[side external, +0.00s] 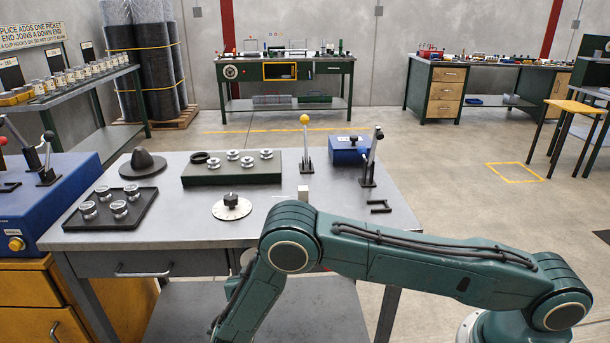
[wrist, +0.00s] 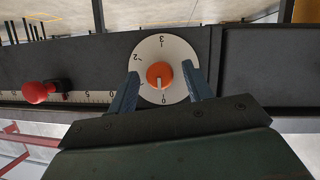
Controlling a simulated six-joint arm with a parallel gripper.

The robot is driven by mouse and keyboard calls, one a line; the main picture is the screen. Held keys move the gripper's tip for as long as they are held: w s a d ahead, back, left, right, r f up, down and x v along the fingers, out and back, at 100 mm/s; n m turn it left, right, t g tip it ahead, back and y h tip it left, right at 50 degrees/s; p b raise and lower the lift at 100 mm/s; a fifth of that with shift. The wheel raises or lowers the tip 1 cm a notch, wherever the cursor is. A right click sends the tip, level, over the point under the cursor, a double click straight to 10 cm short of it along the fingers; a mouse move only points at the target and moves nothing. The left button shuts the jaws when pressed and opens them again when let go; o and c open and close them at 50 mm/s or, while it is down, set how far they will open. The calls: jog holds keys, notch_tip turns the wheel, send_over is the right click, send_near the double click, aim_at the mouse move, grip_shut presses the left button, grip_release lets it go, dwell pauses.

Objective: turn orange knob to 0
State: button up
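In the wrist view, the orange knob (wrist: 160,74) sits at the middle of a round white dial (wrist: 178,52) on a dark panel. The dial carries numbers, with 3 at the top, 2 at the upper left and 0 at the bottom. A pale pointer mark on the knob points down, close to the 0; the exact alignment is too small to tell. My gripper (wrist: 164,92) is open, its two blue-grey fingers apart on either side of the knob, over or near the dial's lower edges. Gaps show between knob and fingers. The gripper and this knob are not visible in the side external view.
A red ball handle (wrist: 38,92) stands left of the dial beside a pale numbered scale (wrist: 98,97). In the side external view, a grey workbench (side external: 160,230) holds another white dial with a dark knob (side external: 231,201), a yellow-topped lever (side external: 305,140) and trays.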

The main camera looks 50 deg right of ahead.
jog(key=shift+a+r, duration=0.1)
jog(key=v, duration=1.3)
jog(key=shift+s+a, duration=0.2)
jog(key=shift+s, duration=0.05)
jog(key=shift+r, duration=0.15)
jog(key=s+d+r+n+g+y, duration=0.1)
jog(key=s+d+r+g+y, duration=0.15)
jog(key=d+r, duration=0.6)
jog(key=s+d+r+n+g+y, duration=0.1)
jog(key=s+d+r+g+y, duration=0.3)
jog(key=r, duration=0.7)
jog(key=s+d+r+n+t+y, duration=0.1)
jog(key=s+d+r+n, duration=0.1)
jog(key=s, duration=0.5)
jog(key=s+d+r+n+t+y, duration=0.1)
jog(key=s+d+r+n, duration=0.1)
jog(key=s, duration=0.5)
jog(key=s+d+r+n+t+y, duration=0.1)
jog(key=s+r+n+y, duration=0.1)
jog(key=s+r, duration=0.2)
jog(key=s, duration=0.3)
jog(key=shift+d, duration=0.4)
